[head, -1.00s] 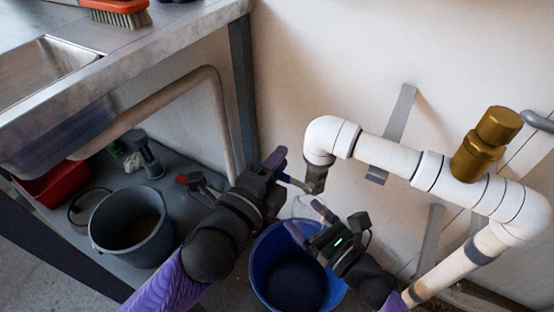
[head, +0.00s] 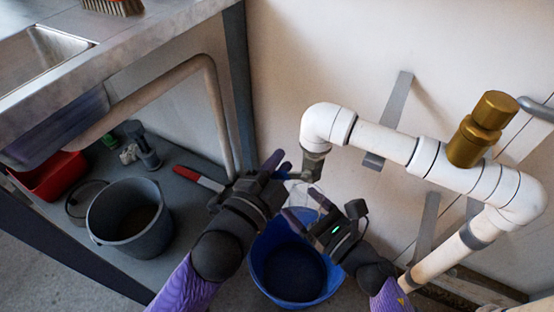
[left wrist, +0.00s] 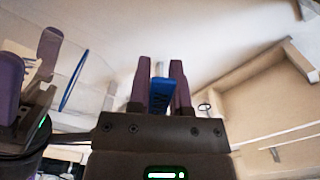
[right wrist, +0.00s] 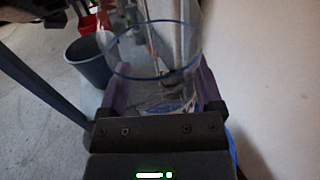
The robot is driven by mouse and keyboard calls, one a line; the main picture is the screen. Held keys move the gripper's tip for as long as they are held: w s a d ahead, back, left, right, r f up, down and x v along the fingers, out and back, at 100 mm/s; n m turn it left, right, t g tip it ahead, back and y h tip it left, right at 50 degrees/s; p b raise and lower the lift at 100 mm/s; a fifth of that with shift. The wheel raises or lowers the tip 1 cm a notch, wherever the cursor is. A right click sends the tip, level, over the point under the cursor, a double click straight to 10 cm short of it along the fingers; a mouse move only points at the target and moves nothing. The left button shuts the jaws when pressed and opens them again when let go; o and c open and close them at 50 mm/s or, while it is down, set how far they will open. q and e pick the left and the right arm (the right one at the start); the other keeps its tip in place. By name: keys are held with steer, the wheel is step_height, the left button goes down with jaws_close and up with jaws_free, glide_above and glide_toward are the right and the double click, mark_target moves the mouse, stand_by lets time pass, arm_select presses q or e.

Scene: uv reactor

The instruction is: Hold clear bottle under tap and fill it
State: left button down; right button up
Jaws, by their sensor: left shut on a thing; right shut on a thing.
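The tap (head: 315,163) hangs from the open end of the white pipe elbow. My left gripper (head: 282,168) is at its left side, shut on the blue tap handle (left wrist: 160,97), which shows between the fingers in the left wrist view. My right gripper (head: 304,207) is below the tap, shut on the clear bottle (head: 305,198). The bottle's open mouth with a blue ring (right wrist: 155,77) shows in the right wrist view; part of the bottle (left wrist: 82,75) is also in the left wrist view. The bottle is just under the tap; I cannot see water in it.
A blue bucket (head: 262,270) stands on the floor below the bottle. A grey bucket (head: 108,215), a red tub (head: 62,175) and a red-handled tool (head: 199,178) are under the sink bench at left. White pipe (head: 385,146) with a brass fitting (head: 481,129) runs along the wall at right.

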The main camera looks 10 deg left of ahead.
arm_select(q)
steer(key=shift+f, duration=0.1)
stand_by(0.4)
steer(key=c, duration=0.5)
jaws_free()
steer(key=shift+c, duration=0.2)
steer(key=v, duration=1.2)
